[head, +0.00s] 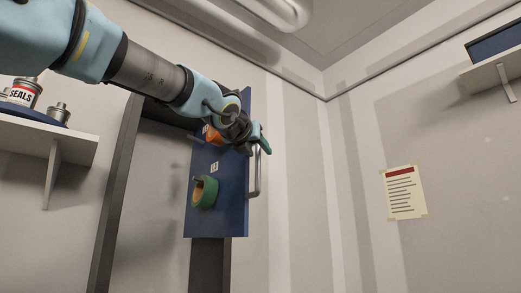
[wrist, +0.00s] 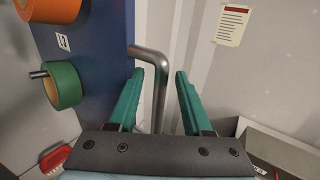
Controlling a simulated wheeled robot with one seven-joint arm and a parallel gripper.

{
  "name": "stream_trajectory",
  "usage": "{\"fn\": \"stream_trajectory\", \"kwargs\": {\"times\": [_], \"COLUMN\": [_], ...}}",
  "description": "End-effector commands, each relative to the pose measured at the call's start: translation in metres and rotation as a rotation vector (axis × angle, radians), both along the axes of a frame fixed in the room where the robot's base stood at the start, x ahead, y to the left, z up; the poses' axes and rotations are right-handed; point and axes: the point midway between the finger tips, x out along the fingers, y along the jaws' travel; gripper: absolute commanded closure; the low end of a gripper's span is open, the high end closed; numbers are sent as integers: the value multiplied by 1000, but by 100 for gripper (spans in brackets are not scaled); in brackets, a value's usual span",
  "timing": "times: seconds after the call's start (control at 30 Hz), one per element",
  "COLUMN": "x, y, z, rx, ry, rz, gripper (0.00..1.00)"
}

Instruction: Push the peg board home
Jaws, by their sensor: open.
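The blue peg board (head: 228,218) stands upright in the head view, jutting out in front of a dark-framed recess in the wall. A green tape roll (head: 204,192) and an orange tape roll (head: 213,135) hang on its pegs. Its metal bar handle (head: 256,178) is on the right edge. My gripper (head: 265,143) is at the upper part of the handle. In the wrist view the open green fingers (wrist: 163,72) stand either side of the handle (wrist: 161,85), with gaps visible. The board (wrist: 100,55) is left of them. The handle's lower end is hidden behind my gripper.
A dark frame (head: 110,185) borders the recess. A wall shelf (head: 60,138) with cans (head: 25,92) is at left, near my arm. Another shelf (head: 490,67) is at upper right. A grey box (wrist: 275,150) is at lower right in the wrist view.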

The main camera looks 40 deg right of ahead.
Motion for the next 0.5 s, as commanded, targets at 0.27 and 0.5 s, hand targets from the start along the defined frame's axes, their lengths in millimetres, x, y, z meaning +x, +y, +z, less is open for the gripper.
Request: {"fn": "stream_trajectory", "kwargs": {"times": [0.27, 0.5], "x": [16, 18], "y": [-28, -31], "z": [2, 0], "rx": [1, -1], "ry": [1, 0], "rz": [1, 0], "gripper": [50, 50]}}
